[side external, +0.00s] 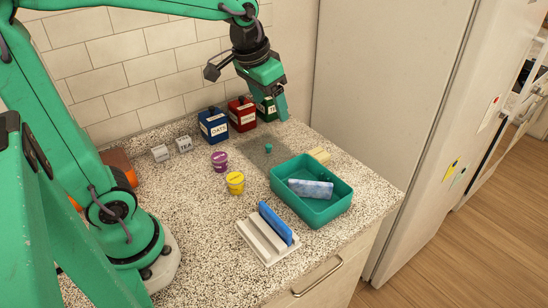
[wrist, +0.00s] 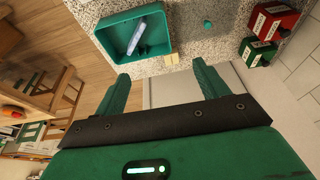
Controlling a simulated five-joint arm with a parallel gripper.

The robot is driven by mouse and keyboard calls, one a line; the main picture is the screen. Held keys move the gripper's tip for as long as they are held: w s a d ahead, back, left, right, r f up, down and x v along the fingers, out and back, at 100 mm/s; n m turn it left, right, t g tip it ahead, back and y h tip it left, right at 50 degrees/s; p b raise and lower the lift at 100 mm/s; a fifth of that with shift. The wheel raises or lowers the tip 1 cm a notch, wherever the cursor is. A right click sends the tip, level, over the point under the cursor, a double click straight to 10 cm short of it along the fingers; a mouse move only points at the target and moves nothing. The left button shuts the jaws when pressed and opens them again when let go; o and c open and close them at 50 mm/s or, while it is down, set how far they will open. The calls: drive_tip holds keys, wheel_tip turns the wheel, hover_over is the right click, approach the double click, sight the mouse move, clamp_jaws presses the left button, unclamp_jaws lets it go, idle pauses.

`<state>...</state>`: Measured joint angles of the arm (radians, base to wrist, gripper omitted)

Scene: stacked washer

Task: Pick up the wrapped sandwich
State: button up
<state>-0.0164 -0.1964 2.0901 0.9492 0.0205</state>
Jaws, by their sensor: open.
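A pale blue-and-lavender patterned packet (side external: 310,188) lies in a teal bin (side external: 282,205); it also shows in the wrist view (wrist: 137,36). A small cream block (side external: 319,155) sits on the counter just behind the bin, and shows at the bin's edge in the wrist view (wrist: 172,59). I cannot tell for sure which of the two is the wrapped sandwich. My gripper (side external: 281,108) is raised above the back of the counter, behind the bin and apart from both items. In the wrist view its two fingers (wrist: 162,72) are spread with nothing between them.
Blue, red and green canisters (side external: 213,125) stand by the tiled wall. Purple (side external: 219,161) and yellow (side external: 235,183) tubs, a small teal piece (side external: 268,148) and a white rack (side external: 257,242) holding a blue slab (side external: 275,223) stand left of the bin. A fridge (side external: 385,90) borders the right.

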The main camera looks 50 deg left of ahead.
drive_tip(key=w+f+g, duration=0.2)
drive_tip(key=w+f, duration=0.5)
drive_tip(key=w, duration=0.4)
drive_tip(key=g, duration=0.1)
hover_over(317, 154)
wheel_tip(317, 154, down, 9)
drive_tip(key=shift+s+d+f, duration=0.1)
drive_tip(key=shift+f, duration=0.05)
drive_tip(key=shift+w+f, duration=0.2)
drive_tip(key=shift+f, duration=0.15)
drive_tip(key=shift+f, duration=0.1)
drive_tip(key=shift+f, duration=1.2)
drive_tip(key=shift+f, duration=0.1)
drive_tip(key=shift+f, duration=2.5)
drive_tip(key=shift+c, duration=0.2)
